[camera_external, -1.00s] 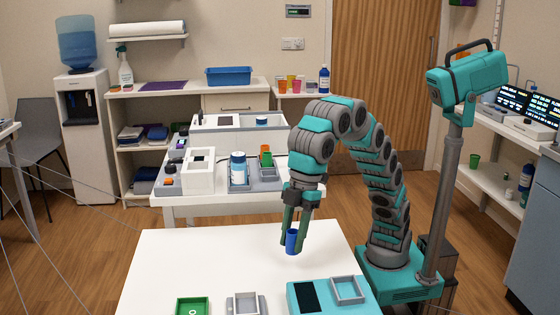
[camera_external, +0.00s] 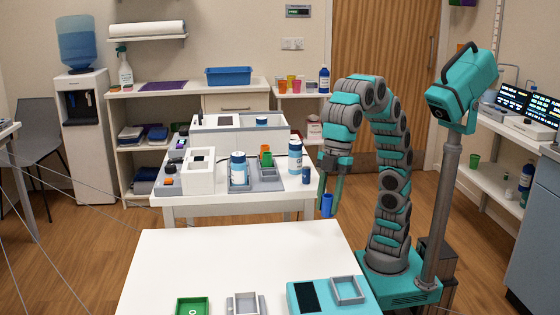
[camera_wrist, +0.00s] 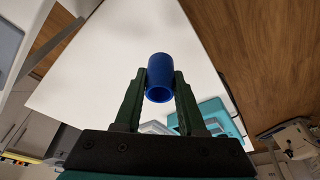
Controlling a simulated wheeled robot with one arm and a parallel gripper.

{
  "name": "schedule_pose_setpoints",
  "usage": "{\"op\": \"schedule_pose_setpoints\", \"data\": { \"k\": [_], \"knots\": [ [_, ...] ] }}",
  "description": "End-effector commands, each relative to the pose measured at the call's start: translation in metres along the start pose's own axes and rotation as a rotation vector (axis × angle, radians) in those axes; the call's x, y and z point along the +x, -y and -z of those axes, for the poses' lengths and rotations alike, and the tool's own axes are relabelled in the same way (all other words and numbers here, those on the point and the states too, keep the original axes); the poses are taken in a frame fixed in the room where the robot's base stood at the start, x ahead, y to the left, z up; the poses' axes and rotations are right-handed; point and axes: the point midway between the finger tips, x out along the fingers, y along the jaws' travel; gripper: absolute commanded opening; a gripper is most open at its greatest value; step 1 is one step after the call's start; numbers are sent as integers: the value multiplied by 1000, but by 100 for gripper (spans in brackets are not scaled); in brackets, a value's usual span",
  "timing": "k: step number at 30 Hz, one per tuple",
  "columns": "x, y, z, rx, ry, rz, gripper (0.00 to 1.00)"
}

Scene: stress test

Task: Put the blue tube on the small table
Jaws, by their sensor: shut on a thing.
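The blue tube (camera_external: 327,208) is held between the fingers of my gripper (camera_external: 327,196), hanging in the air by the far right corner of the white front table. It also shows in the wrist view (camera_wrist: 160,80), between the two dark green fingers. The front table (camera_external: 240,250) is white and mostly bare. Behind it stands another white table (camera_external: 240,201) crowded with lab items. I cannot tell for sure which of them is the small table.
A green tray (camera_external: 193,307), a grey tray (camera_external: 246,304) and a teal device (camera_external: 318,297) stand along the front table's near edge. Bottles, a dark blue cylinder (camera_external: 306,175) and racks fill the rear table. The front table's middle and far part are clear.

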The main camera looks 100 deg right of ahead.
Motion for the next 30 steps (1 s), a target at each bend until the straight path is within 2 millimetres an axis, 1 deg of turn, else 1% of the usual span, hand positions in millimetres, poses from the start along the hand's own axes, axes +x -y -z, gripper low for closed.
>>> {"op": "schedule_pose_setpoints", "data": {
  "k": [1, 3, 9, 12, 15, 18, 21, 30],
  "knots": [
    [-2, 1, -14, -11, -2, 3, 0],
    [-8, 2, -32, -27, -5, 8, 0],
    [-14, 7, -82, -75, -4, 19, 0],
    [-17, 10, -105, -97, -8, 23, 0],
    [-16, 12, -122, -114, -4, 26, 0],
    [-17, 13, -135, -128, -6, 28, 0],
    [-17, 14, -141, -134, -6, 29, 0],
    [-17, 14, -143, -137, -4, 29, 0]
  ]
}}
